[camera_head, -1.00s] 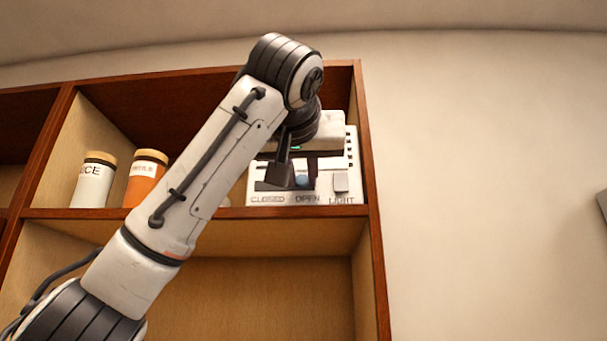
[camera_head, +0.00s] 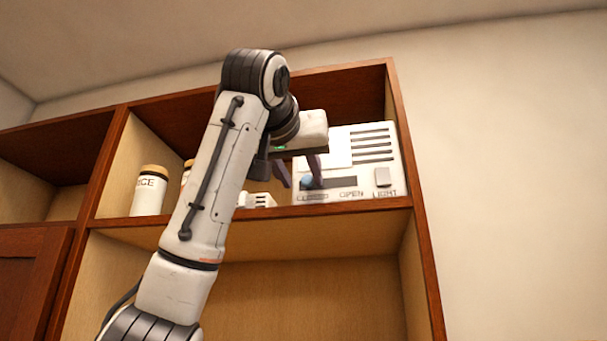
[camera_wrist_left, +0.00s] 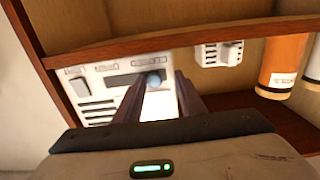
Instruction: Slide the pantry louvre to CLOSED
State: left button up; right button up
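The pantry louvre is a white panel (camera_head: 340,160) with dark slats, standing on the shelf. Its round blue-grey knob (camera_head: 307,182) sits in a dark slot, near the left end above the CLOSED label; OPEN is to its right. In the left wrist view the panel is turned over, and the knob (camera_wrist_left: 154,80) is at the slot's right part by CLOSED. My left gripper (camera_head: 302,183) is open, with its dark fingers apart, one on each side of the knob. Whether a finger touches the knob cannot be told. My right gripper is out of view.
A LIGHT switch (camera_head: 382,177) is right of the slot. A small white slotted item (camera_wrist_left: 219,52) and an orange jar (camera_wrist_left: 282,66) stand beside the panel. A white jar (camera_head: 149,190) is farther left. The wooden shelf edge (camera_head: 270,212) runs below.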

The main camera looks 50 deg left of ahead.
pick_arm(q)
jog(key=shift+d, duration=0.25)
jog(key=shift+s+d, duration=0.2)
jog(key=shift+s, duration=0.1)
jog(key=b+v, duration=0.2)
jog(key=v, duration=0.7)
jog(key=shift+s, duration=0.2)
